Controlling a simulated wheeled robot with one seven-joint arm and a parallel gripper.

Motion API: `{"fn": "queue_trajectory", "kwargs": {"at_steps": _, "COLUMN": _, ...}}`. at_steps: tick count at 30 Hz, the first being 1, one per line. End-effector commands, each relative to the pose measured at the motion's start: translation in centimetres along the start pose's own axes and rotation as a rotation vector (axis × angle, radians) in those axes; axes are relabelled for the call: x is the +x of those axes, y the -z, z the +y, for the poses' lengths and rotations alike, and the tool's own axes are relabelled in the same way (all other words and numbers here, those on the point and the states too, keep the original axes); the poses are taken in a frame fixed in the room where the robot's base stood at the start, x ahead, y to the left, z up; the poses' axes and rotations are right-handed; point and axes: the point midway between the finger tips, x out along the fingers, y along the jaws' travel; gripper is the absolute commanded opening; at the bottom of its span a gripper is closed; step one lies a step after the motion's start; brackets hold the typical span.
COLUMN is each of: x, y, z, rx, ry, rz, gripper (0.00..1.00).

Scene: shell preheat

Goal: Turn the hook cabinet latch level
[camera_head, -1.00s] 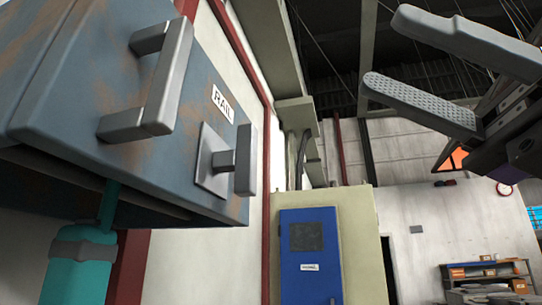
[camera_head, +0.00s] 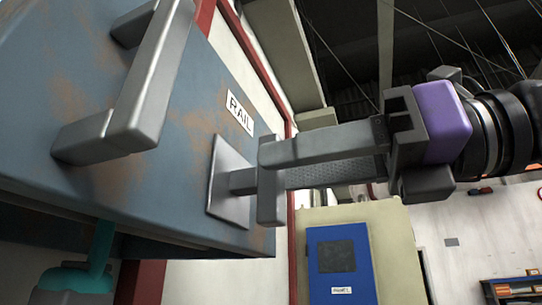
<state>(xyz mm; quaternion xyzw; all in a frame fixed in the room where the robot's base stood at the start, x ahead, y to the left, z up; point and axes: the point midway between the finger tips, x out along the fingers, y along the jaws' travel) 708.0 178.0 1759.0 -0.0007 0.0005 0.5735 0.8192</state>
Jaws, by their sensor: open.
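A weathered blue-grey cabinet (camera_head: 130,120) labelled RAIL fills the left of the head view. Its latch (camera_head: 269,205) is a grey bar on a short stem from a square plate (camera_head: 226,185), and the bar stands upright. My gripper (camera_head: 276,166) reaches in from the right with its jaws open. One finger overlaps the top of the latch bar in the picture, and the textured finger ends beside or behind the bar. I cannot tell whether either finger touches it. No label reading HOOK is legible.
A large grey pull handle (camera_head: 145,90) sticks out from the cabinet left of the latch. A teal object (camera_head: 75,278) is below the cabinet. A blue panel door (camera_head: 340,262) stands farther back, its label too small to read.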

Motion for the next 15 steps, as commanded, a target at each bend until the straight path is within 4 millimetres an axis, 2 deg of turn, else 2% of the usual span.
{"fn": "queue_trajectory", "kwargs": {"at_steps": 6, "x": 2.4, "y": -0.2, "z": 0.0, "rx": 0.002, "ry": -0.002, "rz": -0.001, "gripper": 0.42}}
{"fn": "queue_trajectory", "kwargs": {"at_steps": 15, "x": 3.0, "y": 0.0, "z": 0.0, "rx": 0.001, "ry": 0.0, "rz": -0.002, "gripper": 0.42}}
